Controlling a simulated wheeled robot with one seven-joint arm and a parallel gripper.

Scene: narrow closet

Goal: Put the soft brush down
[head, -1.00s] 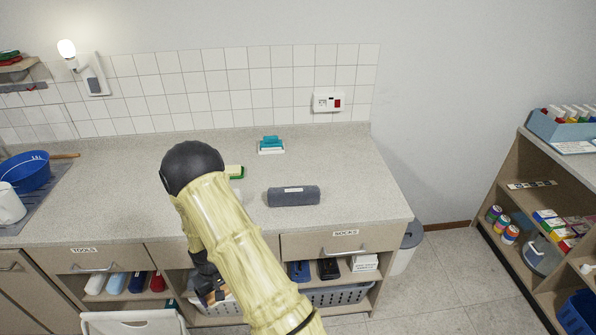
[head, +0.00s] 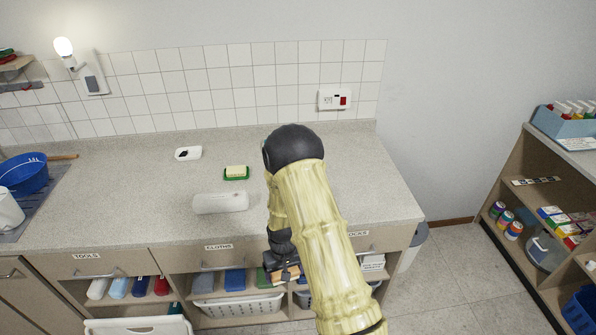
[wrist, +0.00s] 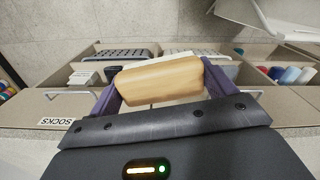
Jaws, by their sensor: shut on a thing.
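The soft brush (wrist: 160,80) shows in the wrist view as a rounded, light wooden block. My gripper (wrist: 162,88) is shut on it, with a purple finger at each end. A pale strip shows along its far edge; I cannot tell whether this is bristles. In the head view my gripper (head: 283,270) is low in front of the counter's drawers, left of my forearm, with a bit of the brown brush (head: 289,273) showing. The speckled grey counter (head: 120,195) is above and behind it. My arm hides part of the counter top.
The counter holds a white roll (head: 220,203), a yellow-green sponge (head: 236,173) and a white dish (head: 188,153) with a dark item. A blue basin (head: 23,175) stands at left. Under the drawers are shelves with a grey basket (head: 243,308). The counter's front left is clear.

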